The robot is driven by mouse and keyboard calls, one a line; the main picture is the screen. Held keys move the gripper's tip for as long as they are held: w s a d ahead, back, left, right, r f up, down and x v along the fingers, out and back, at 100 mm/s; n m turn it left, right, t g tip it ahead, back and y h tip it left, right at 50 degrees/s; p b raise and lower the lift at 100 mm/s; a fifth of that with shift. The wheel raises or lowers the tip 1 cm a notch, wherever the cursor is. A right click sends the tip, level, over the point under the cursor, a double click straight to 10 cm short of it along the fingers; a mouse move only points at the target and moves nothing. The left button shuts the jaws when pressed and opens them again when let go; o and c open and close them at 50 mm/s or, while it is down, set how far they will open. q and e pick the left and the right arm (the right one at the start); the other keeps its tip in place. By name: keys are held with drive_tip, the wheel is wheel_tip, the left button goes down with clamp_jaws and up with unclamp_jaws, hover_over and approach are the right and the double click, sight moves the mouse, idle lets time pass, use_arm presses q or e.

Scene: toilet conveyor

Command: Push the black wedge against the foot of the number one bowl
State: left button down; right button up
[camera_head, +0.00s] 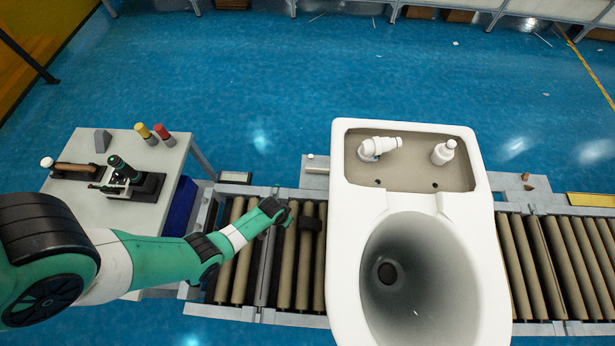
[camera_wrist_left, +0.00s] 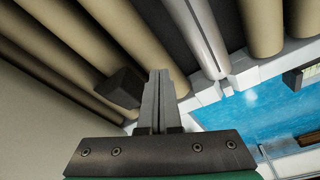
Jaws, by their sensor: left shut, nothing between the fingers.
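A white toilet bowl (camera_head: 345,240) stands on the roller conveyor; its foot is hidden under its rim in the head view, and I see no number on it. The black wedge (camera_head: 311,224) lies on the rollers just left of the bowl. In the left wrist view the wedge (camera_wrist_left: 121,88) is beside the fingertips, on their left; I cannot tell whether they touch. My left gripper (camera_wrist_left: 158,78) is shut and empty, low over the rollers. In the head view this gripper (camera_head: 290,214) is left of the wedge, partly hidden by its own wrist. My right gripper is not in view.
The conveyor's rollers (camera_head: 243,262) run left and right of the bowl. A grey side table (camera_head: 75,214) at the left holds a grey wedge (camera_head: 102,140), red and yellow capped items (camera_head: 152,134) and tools. A blue bin (camera_head: 180,205) stands beside it. The floor behind is open.

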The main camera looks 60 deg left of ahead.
sight(302, 222)
use_arm(q)
drive_tip(key=shift+f+b, duration=1.3)
drive_tip(key=shift+f, duration=0.15)
drive_tip(key=shift+r+p, duration=0.3)
drive_tip(key=shift+w+d+b, duration=0.3)
drive_tip(key=shift+w+d, duration=0.15)
drive_tip(key=shift+w, duration=0.25)
drive_tip(key=shift+w+d+b, duration=0.25)
drive_tip(key=shift+w+d, duration=0.2)
drive_tip(key=shift+w, duration=0.25)
idle(1.4)
drive_tip(key=shift+w+d, duration=0.15)
drive_tip(key=shift+w, duration=0.2)
drive_tip(key=shift+w+d+b, duration=0.45)
drive_tip(key=shift+w+d, duration=0.1)
drive_tip(key=shift+w, duration=0.35)
idle(1.8)
drive_tip(key=shift+s, duration=0.1)
